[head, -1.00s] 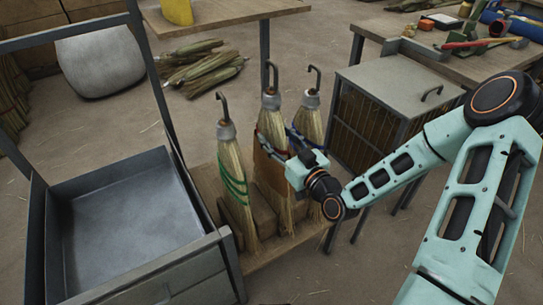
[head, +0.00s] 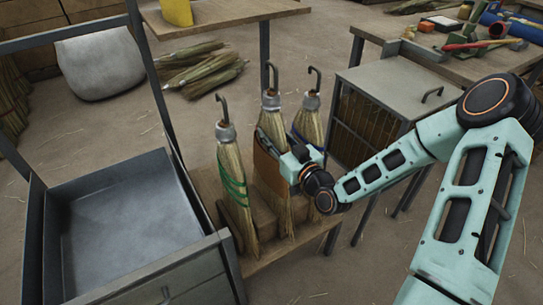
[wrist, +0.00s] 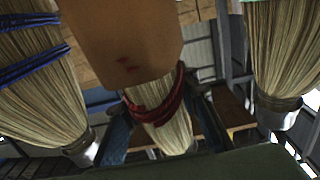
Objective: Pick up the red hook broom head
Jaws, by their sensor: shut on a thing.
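The red hook broom head (head: 272,122) is the middle of three upright straw broom heads in the head view, with a grey collar and dark hook on top. In the wrist view its red band (wrist: 160,108) wraps the straw (wrist: 168,130). My gripper (head: 268,143) comes in from the right and is shut on this broom head below its collar. In the wrist view, a finger of my gripper (wrist: 160,122) shows on each side of the straw. A brown panel (head: 267,168) covers part of the broom's front. Its lower end is partly hidden.
A green-banded broom head (head: 232,175) stands close on the left and a blue-banded one (head: 309,122) close on the right. All stand at a wooden rack (head: 275,258). A grey metal tray (head: 120,205) lies left, and a metal cabinet (head: 390,88) stands right.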

